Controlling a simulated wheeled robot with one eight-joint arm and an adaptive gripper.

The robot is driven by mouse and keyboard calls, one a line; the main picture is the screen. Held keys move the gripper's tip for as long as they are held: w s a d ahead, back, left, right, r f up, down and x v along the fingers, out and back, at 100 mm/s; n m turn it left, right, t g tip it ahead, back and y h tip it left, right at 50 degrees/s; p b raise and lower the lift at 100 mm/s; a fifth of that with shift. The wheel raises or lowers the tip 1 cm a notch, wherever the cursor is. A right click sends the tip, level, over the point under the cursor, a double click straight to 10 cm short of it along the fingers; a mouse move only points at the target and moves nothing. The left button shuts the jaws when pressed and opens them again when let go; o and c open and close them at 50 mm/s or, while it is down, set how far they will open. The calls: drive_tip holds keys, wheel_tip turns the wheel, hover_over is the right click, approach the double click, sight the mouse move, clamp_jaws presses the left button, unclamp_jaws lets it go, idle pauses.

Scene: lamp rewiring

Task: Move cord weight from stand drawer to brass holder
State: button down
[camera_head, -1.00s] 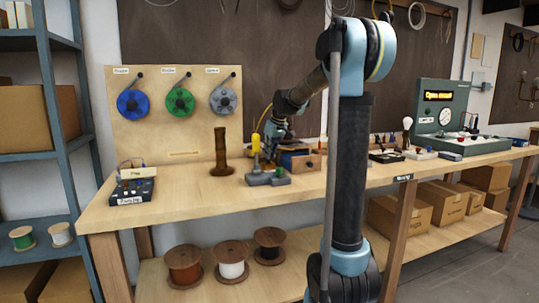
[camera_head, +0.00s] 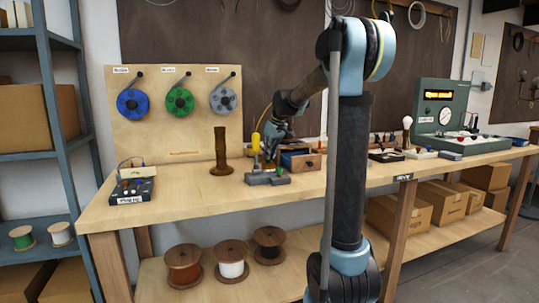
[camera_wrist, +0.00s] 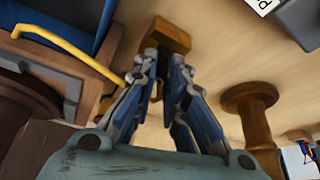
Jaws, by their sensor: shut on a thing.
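My gripper (camera_wrist: 160,95) is shut on a brass-coloured block, the cord weight (camera_wrist: 168,36), at its fingertips. In the head view my gripper (camera_head: 268,157) is just left of the stand drawer (camera_head: 308,163), but the weight is too small there to make out. The drawer's wooden front has a small knob; I cannot tell how far it is open. The brown, brass-like holder (camera_head: 220,150) stands upright on the bench, left of my gripper. In the wrist view the holder (camera_wrist: 250,100) is right of the fingers, apart from the weight.
A yellow curved bar (camera_wrist: 65,50) lies near the fingers at left in the wrist view. The bench left of the holder is mostly clear up to a small device (camera_head: 132,190).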

drive_tip(key=shift+f, duration=0.2)
drive_tip(key=c, duration=1.6)
unclamp_jaws()
drive_tip(key=shift+o, duration=0.2)
drive_tip(key=v, duration=1.1)
drive_tip(key=s+d+f+m, duration=0.1)
drive_tip(key=s+d+f, duration=0.1)
drive_tip(key=s, duration=0.5)
drive_tip(key=s+d+f+m+h, duration=0.1)
drive_tip(key=s+d+f, duration=0.1)
drive_tip(key=s+f, duration=0.3)
drive_tip(key=s+d+f+m, duration=0.1)
drive_tip(key=s+d+f, duration=0.2)
drive_tip(key=s, duration=0.6)
drive_tip(key=shift+s+d+f+g, duration=0.15)
drive_tip(key=shift+f+g, duration=0.15)
drive_tip(key=s+d+f+m, duration=0.2)
drive_tip(key=s+f, duration=0.7)
drive_tip(key=s+d+f+m+h, duration=0.1)
drive_tip(key=s+d+f+m, duration=0.1)
drive_tip(key=s+f, duration=0.8)
drive_tip(key=shift+s+d+g+h, duration=0.2)
drive_tip(key=shift+d+g+h, duration=0.1)
drive_tip(key=shift+d+g, duration=0.15)
